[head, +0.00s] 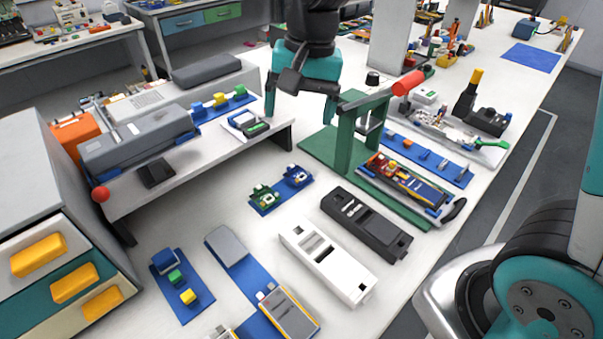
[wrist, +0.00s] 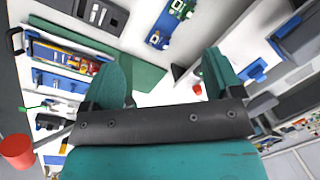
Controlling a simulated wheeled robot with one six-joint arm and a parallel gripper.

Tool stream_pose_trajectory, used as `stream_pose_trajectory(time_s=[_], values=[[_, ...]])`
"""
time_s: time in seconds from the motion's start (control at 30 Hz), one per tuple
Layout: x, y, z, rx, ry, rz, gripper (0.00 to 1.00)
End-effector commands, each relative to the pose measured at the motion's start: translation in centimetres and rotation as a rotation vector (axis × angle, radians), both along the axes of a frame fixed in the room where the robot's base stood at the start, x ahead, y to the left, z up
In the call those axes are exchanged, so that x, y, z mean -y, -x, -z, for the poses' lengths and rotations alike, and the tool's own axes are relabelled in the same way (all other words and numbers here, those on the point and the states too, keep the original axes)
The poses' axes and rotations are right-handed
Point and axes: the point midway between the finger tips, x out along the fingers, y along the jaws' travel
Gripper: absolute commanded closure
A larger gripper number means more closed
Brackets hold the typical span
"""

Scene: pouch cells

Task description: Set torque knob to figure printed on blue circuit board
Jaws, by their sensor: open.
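My gripper (head: 301,106) hangs open and empty above the bench, left of the green press. Its two teal fingers spread apart in the wrist view (wrist: 168,82). A blue circuit board (head: 297,177) lies on a blue mat below and in front of the gripper, beside a green circuit board (head: 264,196). The figure printed on the blue board is too small to read. A small black round knob (head: 373,78) stands behind the press, right of the gripper; I cannot tell whether it is the torque knob. No scale or pointer is legible on it.
The green press (head: 345,135) with a red-ended handle (head: 407,83) stands close right of my gripper. A raised grey-white shelf (head: 190,165) is at the left. White (head: 325,262) and black (head: 366,222) cases lie in front. Bare bench shows around the circuit boards.

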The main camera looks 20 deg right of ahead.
Motion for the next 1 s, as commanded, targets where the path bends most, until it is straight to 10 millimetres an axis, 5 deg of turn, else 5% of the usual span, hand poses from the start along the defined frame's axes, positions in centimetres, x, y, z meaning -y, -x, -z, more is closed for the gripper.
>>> stream_pose_trajectory(time_s=[0.1, 0.3, 1.0], values=[[0.7, -5.8, 3.2, -0.05, 0.065, 0.347, 0.15], [1.7, -10.6, 6.5, -0.076, 0.125, 0.709, 0.15], [2.0, -11.2, 18.7, -0.078, 0.133, 0.774, 0.15]])
